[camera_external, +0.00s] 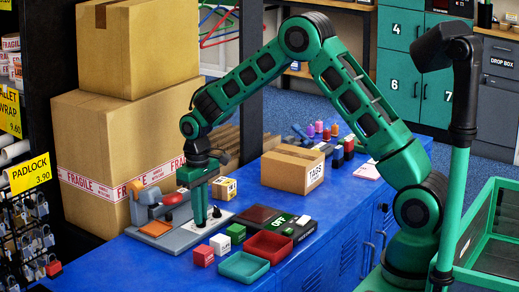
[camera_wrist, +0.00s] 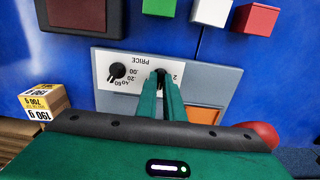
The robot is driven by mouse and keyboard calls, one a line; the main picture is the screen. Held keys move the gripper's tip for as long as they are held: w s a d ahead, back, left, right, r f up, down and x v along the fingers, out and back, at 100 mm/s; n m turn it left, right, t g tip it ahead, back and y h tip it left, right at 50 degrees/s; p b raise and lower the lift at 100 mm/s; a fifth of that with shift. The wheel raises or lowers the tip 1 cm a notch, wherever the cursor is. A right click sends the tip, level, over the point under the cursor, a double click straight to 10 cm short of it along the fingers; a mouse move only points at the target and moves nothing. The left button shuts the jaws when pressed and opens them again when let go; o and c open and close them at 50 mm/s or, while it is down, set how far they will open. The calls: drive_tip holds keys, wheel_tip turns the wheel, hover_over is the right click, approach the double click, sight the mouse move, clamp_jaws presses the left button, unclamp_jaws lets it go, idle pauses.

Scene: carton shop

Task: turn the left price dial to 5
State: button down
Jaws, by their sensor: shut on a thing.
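The price plate (camera_external: 222,221) is a pale panel on the grey machine on the blue counter. In the wrist view the plate (camera_wrist: 138,57) appears upside down, with the word PRICE and two dials. My gripper (camera_external: 200,222) points straight down at the plate. In the wrist view my gripper (camera_wrist: 161,76) is shut on the left price dial (camera_wrist: 161,73), which is on the right in this flipped picture. The fingers hide most of that dial and its numbers; only a 2 shows beside them. The right price dial (camera_wrist: 117,70), a black knob with numbers like .00 and .20, is free.
Red (camera_external: 203,255) and green (camera_external: 220,243) blocks, a teal tray (camera_external: 243,266) and a red tray (camera_external: 268,247) lie near the plate. A red knob (camera_external: 174,198) sits on the machine. Large cartons (camera_external: 115,150) stand behind; a TAGS box (camera_external: 292,168) is farther right.

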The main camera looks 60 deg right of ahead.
drive_tip(key=shift+w+r, duration=0.2)
drive_tip(key=shift+w, duration=0.1)
drive_tip(key=c, duration=1.9)
unclamp_jaws()
drive_tip(key=shift+o, duration=0.2)
drive_tip(key=shift+s+f, duration=0.1)
drive_tip(key=shift+s, duration=0.05)
wheel_tip(320, 180, up, 11)
drive_tip(key=shift+f, duration=0.15)
